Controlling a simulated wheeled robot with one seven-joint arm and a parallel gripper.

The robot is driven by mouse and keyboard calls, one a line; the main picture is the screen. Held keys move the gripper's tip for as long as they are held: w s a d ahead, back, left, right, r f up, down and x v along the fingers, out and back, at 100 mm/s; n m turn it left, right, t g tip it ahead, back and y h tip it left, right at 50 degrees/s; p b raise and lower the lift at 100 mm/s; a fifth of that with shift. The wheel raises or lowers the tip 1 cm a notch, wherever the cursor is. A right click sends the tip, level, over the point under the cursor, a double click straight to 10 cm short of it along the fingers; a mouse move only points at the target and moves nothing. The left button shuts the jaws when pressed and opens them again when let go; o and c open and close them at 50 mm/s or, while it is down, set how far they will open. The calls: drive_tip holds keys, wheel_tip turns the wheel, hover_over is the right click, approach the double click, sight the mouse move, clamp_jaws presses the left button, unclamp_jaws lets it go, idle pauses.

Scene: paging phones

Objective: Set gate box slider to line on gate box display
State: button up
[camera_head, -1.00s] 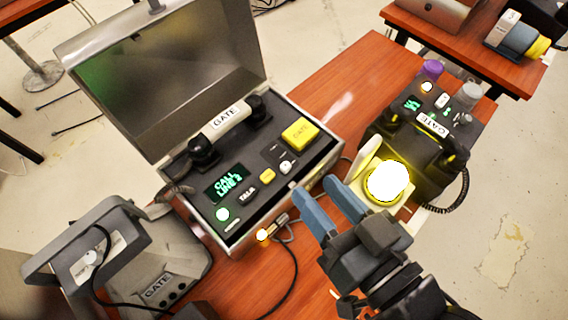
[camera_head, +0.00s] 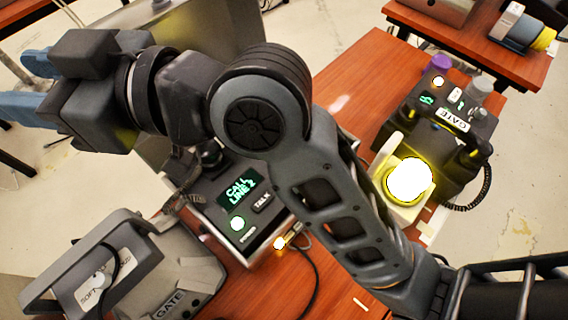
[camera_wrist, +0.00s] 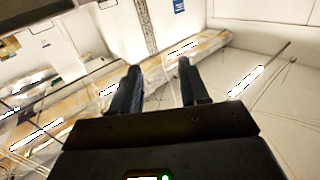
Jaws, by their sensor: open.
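The gate box (camera_head: 209,213) is an open grey metal case on the table in the head view, partly behind my arm. Its display (camera_head: 240,187) glows green and seems to read "CALL LINE 2"; the digit is small. The slider is hidden behind my arm.
A grey "GATE" unit (camera_head: 170,285) stands at the lower left. A black "GATE" phone (camera_head: 445,135) with a glowing yellow lamp (camera_head: 409,180) stands at the right. A cable (camera_head: 312,262) runs over the wooden table (camera_head: 345,95). Another table stands at the upper right.

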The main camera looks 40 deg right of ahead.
drive_tip(key=s+d+f+n+g+h+b, duration=0.2)
drive_tip(key=d+f+n+g+h, duration=0.2)
drive_tip(key=f+n+g, duration=0.65)
drive_tip(key=s+d+f+h, duration=0.2)
drive_tip(key=d+f+h, duration=0.1)
drive_tip(key=d, duration=0.4)
drive_tip(key=s+d+f+g+h+b, duration=0.1)
drive_tip(key=s+d+f+h, duration=0.1)
drive_tip(key=d+f, duration=0.4)
drive_tip(key=s+d+f+n+g+h, duration=0.1)
drive_tip(key=d+f+h, duration=0.3)
drive_tip(key=d, duration=0.4)
drive_tip(key=shift+s+f, duration=0.3)
drive_tip(key=shift+s, duration=0.25)
drive_tip(key=shift+s+d+f, duration=0.1)
drive_tip(key=shift+d+f, duration=0.1)
drive_tip(key=shift+f, duration=0.05)
wheel_tip(320, 180, down, 7)
drive_tip(key=shift+f, duration=0.15)
drive_tip(key=shift+c, duration=0.3)
clamp_jaws()
